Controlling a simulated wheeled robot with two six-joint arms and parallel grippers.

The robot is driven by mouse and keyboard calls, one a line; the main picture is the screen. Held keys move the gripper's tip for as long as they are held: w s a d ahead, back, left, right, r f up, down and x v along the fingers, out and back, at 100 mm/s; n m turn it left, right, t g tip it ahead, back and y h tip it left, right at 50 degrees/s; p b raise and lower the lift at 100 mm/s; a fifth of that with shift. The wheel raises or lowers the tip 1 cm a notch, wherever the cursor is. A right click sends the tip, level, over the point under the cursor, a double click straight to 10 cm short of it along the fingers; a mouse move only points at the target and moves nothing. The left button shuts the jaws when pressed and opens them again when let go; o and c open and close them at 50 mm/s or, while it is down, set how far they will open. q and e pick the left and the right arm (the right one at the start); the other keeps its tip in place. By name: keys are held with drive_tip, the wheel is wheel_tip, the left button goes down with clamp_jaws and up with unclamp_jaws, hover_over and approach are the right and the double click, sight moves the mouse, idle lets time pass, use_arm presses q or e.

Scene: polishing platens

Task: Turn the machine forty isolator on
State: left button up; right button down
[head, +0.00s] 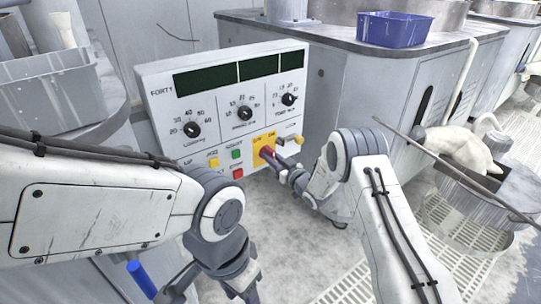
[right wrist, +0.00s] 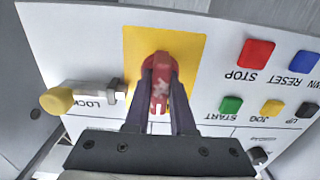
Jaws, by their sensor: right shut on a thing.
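The control panel marked FORTY (head: 160,120) faces me in the head view. Its red isolator handle (head: 267,152) sits on a yellow plate (head: 257,141) at the lower right. My right gripper (head: 272,156) reaches the plate, shut on the handle. In the right wrist view the red handle (right wrist: 160,85) shows between the two dark fingers, on the yellow plate (right wrist: 188,48). The fingers hide part of it, and I cannot read its switch position. My left gripper (head: 215,277) hangs low at the bottom edge, partly cut off; its jaw opening is unclear.
A LOCK bolt with a yellow knob (right wrist: 58,101) is beside the plate. Red STOP (right wrist: 256,53) and green START (right wrist: 231,105) buttons are on its other side. A blue bin (head: 394,30) stands on the grey machine behind. A metal bucket (head: 480,205) stands at the right.

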drive_tip(key=m+p, duration=0.1)
drive_tip(key=m, duration=0.3)
drive_tip(key=m+p, duration=0.1)
drive_tip(key=m, duration=0.3)
drive_tip(key=shift+f+m, duration=0.1)
drive_tip(key=shift+m, duration=0.2)
drive_tip(key=shift+s+m, duration=0.1)
drive_tip(key=shift+m, duration=0.2)
drive_tip(key=c, duration=0.8)
unclamp_jaws()
drive_tip(key=shift+o, duration=0.2)
drive_tip(key=shift+s+d, duration=0.35)
drive_tip(key=p+v, duration=0.2)
drive_tip(key=v, duration=0.7)
drive_tip(key=shift+s, duration=0.2)
